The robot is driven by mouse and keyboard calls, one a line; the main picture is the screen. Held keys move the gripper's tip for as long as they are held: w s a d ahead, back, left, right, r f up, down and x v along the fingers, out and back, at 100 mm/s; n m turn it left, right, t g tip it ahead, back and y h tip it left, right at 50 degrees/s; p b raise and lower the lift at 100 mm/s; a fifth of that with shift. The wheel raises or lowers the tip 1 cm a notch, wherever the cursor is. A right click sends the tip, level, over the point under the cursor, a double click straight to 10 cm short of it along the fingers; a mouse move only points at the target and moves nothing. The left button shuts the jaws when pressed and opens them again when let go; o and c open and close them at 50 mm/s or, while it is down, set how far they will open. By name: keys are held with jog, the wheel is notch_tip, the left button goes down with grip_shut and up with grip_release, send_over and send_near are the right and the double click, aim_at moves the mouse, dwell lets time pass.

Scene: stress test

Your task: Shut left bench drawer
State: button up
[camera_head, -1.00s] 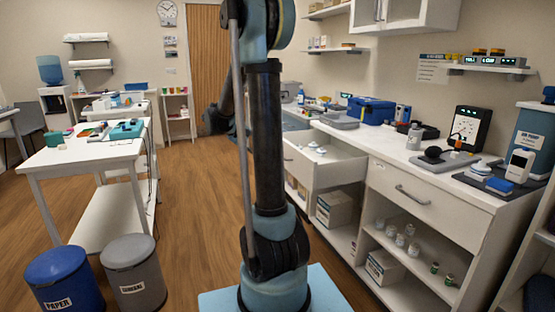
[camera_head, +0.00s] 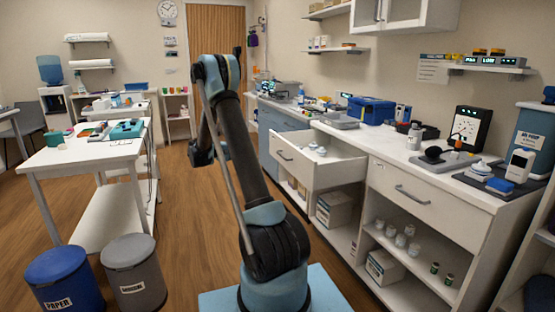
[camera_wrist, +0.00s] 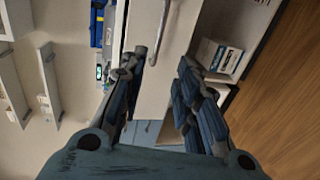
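The left bench drawer (camera_head: 297,172) is pulled out from the white bench in the head view. Its bar handle (camera_head: 284,155) is on the front panel, and a few small white items (camera_head: 317,149) lie inside. In the wrist view my gripper (camera_wrist: 158,72) has its two dark fingers spread apart with nothing held between them. A white panel (camera_wrist: 155,85) and a bar handle (camera_wrist: 160,32) show beyond the fingers; I cannot tell whether they touch. In the head view my arm stands left of the drawer, and its fingertips are not clear.
The right bench drawer (camera_head: 425,195) is closed above open shelves. The benchtop holds a blue case (camera_head: 371,111) and several devices. A blue bin (camera_head: 64,280) and a grey bin (camera_head: 133,272) stand at front left. A white table (camera_head: 85,157) is at left. Wooden floor between is clear.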

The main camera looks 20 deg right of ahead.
jog(key=x, duration=1.7)
jog(key=shift+d, duration=0.2)
jog(key=shift+f, duration=0.15)
grip_shut()
